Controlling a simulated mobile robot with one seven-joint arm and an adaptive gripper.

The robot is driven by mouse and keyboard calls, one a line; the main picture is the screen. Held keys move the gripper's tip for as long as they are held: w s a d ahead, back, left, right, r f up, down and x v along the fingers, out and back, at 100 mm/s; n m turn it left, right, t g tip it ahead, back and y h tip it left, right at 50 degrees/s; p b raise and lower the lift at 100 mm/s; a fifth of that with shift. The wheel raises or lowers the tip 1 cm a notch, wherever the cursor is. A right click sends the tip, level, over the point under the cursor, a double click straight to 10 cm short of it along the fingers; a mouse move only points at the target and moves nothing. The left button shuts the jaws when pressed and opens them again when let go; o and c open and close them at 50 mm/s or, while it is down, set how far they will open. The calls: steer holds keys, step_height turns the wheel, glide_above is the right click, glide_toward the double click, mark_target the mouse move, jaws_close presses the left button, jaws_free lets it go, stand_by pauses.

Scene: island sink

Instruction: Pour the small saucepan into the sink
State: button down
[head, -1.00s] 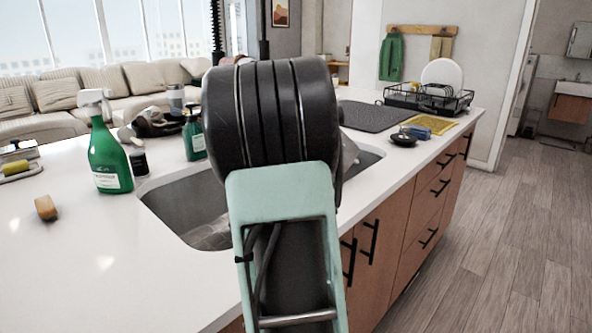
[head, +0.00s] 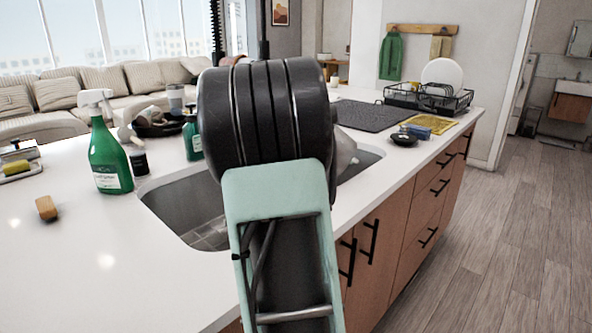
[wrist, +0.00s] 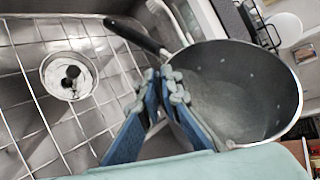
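In the wrist view, the small saucepan (wrist: 245,85) is at the right, dark outside with a grey inside, and tilted. I see nothing loose inside it. Its black handle (wrist: 137,37) points to the upper left. My gripper (wrist: 163,84) has its blue fingers closed together at the saucepan's near-left rim, one finger over the pan's inside. The sink (wrist: 95,120) with a wire grid and a round drain (wrist: 70,75) lies to the left. In the head view, my arm hides the gripper and the middle of the sink (head: 185,205); a grey piece shows right of the arm.
On the counter (head: 75,270) are a green spray bottle (head: 109,150), a brush (head: 46,208), a dark jar (head: 139,162) and a filled dark bowl (head: 155,123) at the left. A dark mat (head: 370,115), small bowl (head: 404,138) and dish rack (head: 430,100) stand at the right.

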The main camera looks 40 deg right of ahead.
steer(key=shift+w+r+n+g+h+p, duration=0.1)
steer(key=shift+n+g+h+p, duration=0.65)
steer(key=shift+n, duration=0.25)
stand_by(1.9)
steer(key=shift+w+a+n+h+p, duration=0.4)
steer(key=shift+w+a+n+h, duration=0.05)
steer(key=shift+n, duration=0.15)
stand_by(0.8)
steer(key=shift+n+g+h+p, duration=0.3)
steer(key=shift+n+g+p, duration=0.05)
steer(key=shift+n, duration=0.05)
stand_by(0.5)
